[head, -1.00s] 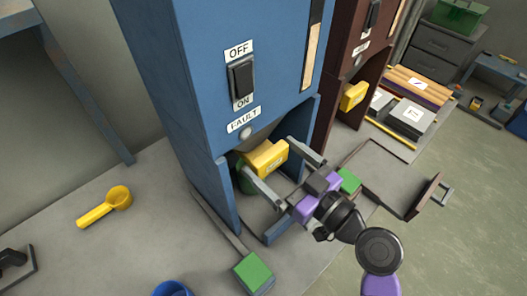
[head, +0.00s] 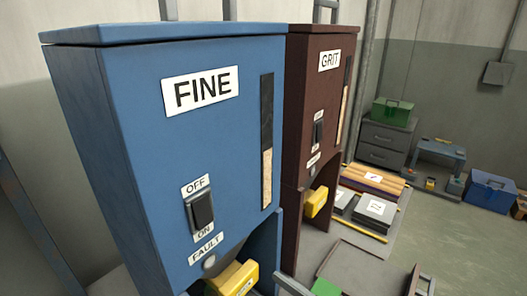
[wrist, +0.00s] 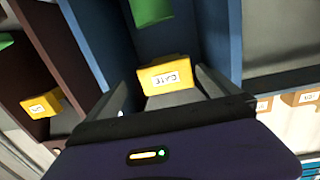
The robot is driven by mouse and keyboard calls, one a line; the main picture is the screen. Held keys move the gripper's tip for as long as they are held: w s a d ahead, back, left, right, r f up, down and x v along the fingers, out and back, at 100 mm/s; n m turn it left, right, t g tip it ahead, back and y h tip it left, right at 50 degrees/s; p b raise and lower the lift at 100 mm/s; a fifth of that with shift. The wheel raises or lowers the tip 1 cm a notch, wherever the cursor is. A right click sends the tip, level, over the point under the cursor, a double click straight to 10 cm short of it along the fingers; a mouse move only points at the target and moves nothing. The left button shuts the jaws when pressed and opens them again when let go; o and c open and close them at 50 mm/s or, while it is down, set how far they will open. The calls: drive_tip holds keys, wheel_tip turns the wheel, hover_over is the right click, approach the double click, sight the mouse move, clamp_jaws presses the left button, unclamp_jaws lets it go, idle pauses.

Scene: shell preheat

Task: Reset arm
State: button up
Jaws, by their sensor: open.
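The blue FINE dispenser (head: 140,150) stands at the left in the head view, with a dark OFF/ON switch (head: 201,210) and a FAULT lamp (head: 209,262) on its front. Its yellow gate handle (head: 234,278) shows at the bottom edge. In the wrist view, that labelled handle (wrist: 165,78) lies between the fingers of my gripper (wrist: 168,88). The fingers are spread apart; I cannot tell whether either touches it. Only part of a finger shows in the head view, at the bottom edge.
The brown GRIT dispenser (head: 310,100) stands close on the right with its own yellow handle (head: 317,201). Boxes and rods lie beyond it. A drawer cabinet (head: 385,145) with a green toolbox (head: 392,111) stands further back. The floor (head: 440,220) at right is open.

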drive_tip(key=s+d+f+m+t+h, duration=0.2)
drive_tip(key=s+d+f+m+h, duration=0.75)
drive_tip(key=s+d, duration=0.45)
drive_tip(key=s+d+r+h, duration=0.1)
drive_tip(key=s+d+r, duration=0.2)
drive_tip(key=s, duration=0.5)
drive_tip(key=s+d+r+t+h, duration=0.1)
drive_tip(key=s+d+r+h, duration=0.1)
drive_tip(key=s, duration=0.6)
drive_tip(key=shift+d+r, duration=0.55)
drive_tip(key=shift+n+h, duration=0.25)
